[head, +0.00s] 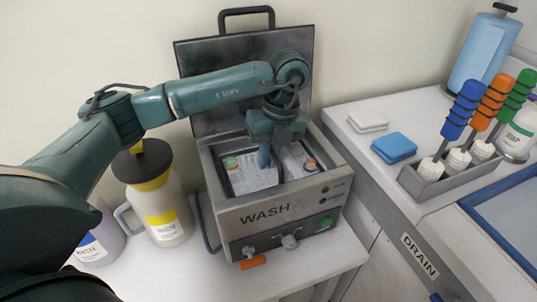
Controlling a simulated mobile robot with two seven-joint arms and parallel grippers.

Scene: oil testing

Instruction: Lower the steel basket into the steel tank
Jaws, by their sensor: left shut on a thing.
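The steel tank (273,208) is a box marked WASH, standing on the white bench with its dark lid (200,85) raised behind it. The steel basket (226,167) is inside the tank opening, with white items showing in it; its exact depth is hard to tell. My left gripper (268,160) reaches down over the middle of the opening and is shut on the basket's handle, which is mostly hidden by the gripper. My right gripper does not show.
A yellow-labelled jug (163,215) and a blue-labelled jug (98,243) stand left of the tank. On the right counter are a white block (367,121), a blue block (394,147), a brush rack (430,185) and a blue paper roll (483,50).

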